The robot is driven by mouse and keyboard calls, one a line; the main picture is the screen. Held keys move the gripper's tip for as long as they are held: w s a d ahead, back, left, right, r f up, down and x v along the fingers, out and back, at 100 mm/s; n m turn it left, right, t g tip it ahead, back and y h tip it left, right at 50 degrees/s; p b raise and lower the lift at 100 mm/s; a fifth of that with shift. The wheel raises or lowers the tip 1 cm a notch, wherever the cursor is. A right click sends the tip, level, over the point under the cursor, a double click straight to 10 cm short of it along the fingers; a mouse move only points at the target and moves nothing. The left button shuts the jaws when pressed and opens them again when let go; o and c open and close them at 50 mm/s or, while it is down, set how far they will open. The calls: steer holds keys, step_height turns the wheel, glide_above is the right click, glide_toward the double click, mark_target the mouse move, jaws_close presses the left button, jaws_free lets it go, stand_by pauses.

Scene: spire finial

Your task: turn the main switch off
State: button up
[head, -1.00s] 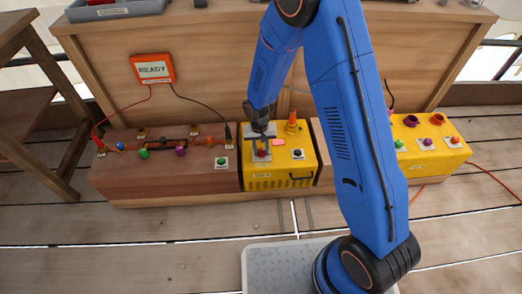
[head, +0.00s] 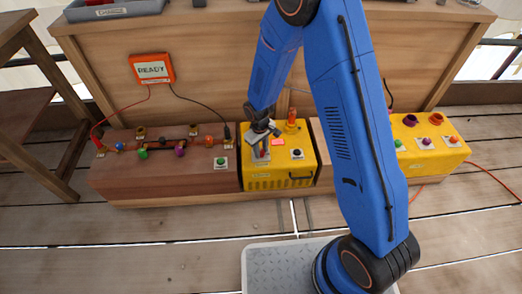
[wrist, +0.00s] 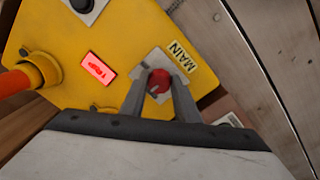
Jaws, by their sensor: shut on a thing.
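The main switch is a round red knob (wrist: 158,82) on a pale square plate, beside a "MAIN" label (wrist: 179,56) on the yellow box (head: 280,180). In the wrist view my gripper (wrist: 158,92) has one finger on each side of the knob and is shut on it. A dark mark shows on the knob's near edge. In the head view my gripper (head: 262,146) is over the left part of the box top and mostly covers the knob. A red lamp (wrist: 98,68) on the box is lit; it also shows in the head view (head: 277,142).
An orange post (wrist: 18,80) rises from the box close by. A black button (head: 297,154) sits at its front right. A brown box (head: 165,185) with coloured knobs stands to the left, a second yellow box (head: 430,160) to the right. A sign reads "READY" (head: 152,68).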

stand_by(0.5)
steer(key=o, duration=1)
steer(key=shift+o, duration=0.2)
step_height(320, 180, up, 17)
steer(key=shift+s+a+r, duration=0.2)
steer(key=shift+a, duration=0.1)
steer(key=s+d+r+m+t, duration=0.1)
steer(key=s+d+r+m, duration=0.1)
steer(key=s+d+r, duration=0.45)
steer(key=s+d+r+m+t, duration=0.15)
steer(key=s+d+r, duration=0.25)
steer(key=d+r, duration=0.6)
steer(key=s+d+r+m+t, duration=0.1)
steer(key=s+d+r+m, duration=0.1)
steer(key=s, duration=0.7)
steer(key=s+d+r+m+t, duration=0.1)
steer(key=s+d+r, duration=0.4)
steer(key=s, duration=0.5)
steer(key=shift+r+m, duration=0.25)
steer(key=shift+m, duration=0.3)
